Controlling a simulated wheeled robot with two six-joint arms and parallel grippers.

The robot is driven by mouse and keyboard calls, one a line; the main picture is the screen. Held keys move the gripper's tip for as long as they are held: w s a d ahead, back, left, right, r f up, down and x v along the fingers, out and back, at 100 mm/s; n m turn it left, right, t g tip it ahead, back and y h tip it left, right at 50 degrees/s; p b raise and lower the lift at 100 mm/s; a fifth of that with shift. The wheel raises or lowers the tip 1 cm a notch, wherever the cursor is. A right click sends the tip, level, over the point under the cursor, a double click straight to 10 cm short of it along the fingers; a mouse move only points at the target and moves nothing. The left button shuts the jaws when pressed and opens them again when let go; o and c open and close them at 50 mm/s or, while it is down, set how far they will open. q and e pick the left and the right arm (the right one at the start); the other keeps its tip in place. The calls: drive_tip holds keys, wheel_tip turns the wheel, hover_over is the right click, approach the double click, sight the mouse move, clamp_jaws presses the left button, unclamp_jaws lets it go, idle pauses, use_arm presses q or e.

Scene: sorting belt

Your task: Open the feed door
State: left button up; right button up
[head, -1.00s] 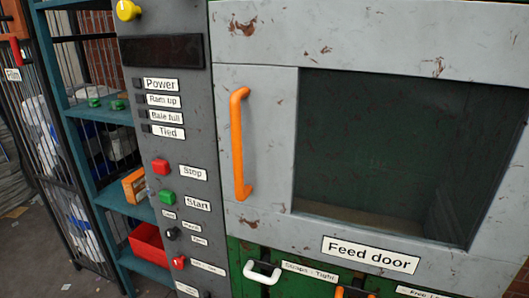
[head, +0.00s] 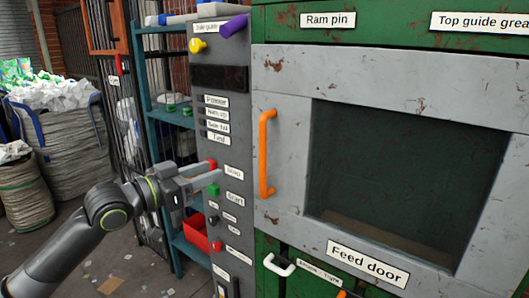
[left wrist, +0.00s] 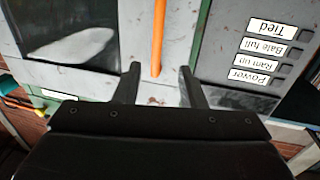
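The feed door (head: 285,100) is a worn grey panel with a dark window (head: 400,180), and it looks shut. Its orange vertical bar handle (head: 264,155) is at the door's left side. My left gripper (head: 211,172) is open and empty in the head view, in front of the control panel and left of the handle. In the left wrist view the scene is upside down; the orange handle (left wrist: 158,35) lies in line with the gap between the two spread fingers of the left gripper (left wrist: 160,80), with no visible grip on it. My right gripper is out of view.
The control panel (head: 222,135) with buttons stands left of the door. A blue shelf rack (head: 160,90) holds a red bin (head: 195,232). A white handle (head: 279,265) sits below the door. Full sacks (head: 60,140) stand on the left, with littered floor before them.

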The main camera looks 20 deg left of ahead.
sight(260, 153)
use_arm(q)
drive_tip(key=p+x, duration=0.5)
drive_tip(key=x, duration=1.1)
drive_tip(key=shift+d+r, duration=0.1)
drive_tip(key=shift+d, duration=0.25)
drive_tip(key=shift+c, duration=0.4)
clamp_jaws()
